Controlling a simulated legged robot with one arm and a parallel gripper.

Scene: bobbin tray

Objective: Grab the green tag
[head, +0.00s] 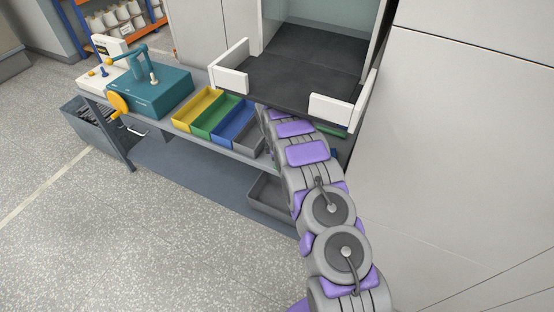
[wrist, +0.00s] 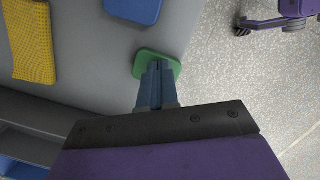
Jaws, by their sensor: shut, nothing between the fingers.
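The green tag (wrist: 144,64) lies flat on the grey bench top in the wrist view, close to the bench edge. My gripper (wrist: 157,68) is shut and empty, with its fingertips over the middle of the tag and hiding part of it. I cannot tell whether the tips touch the tag. In the head view my gripper is hidden beyond my arm and the black platform. A small green patch shows there under the platform's right corner; I cannot tell if it is the tag.
A blue piece (wrist: 134,9) and a yellow cloth (wrist: 30,42) lie on the bench beside the tag. In the head view, yellow (head: 197,108), green (head: 215,117) and blue (head: 235,124) bins stand left of my arm. The black platform (head: 300,80) overhangs the bench. A teal winder (head: 160,92) stands far left.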

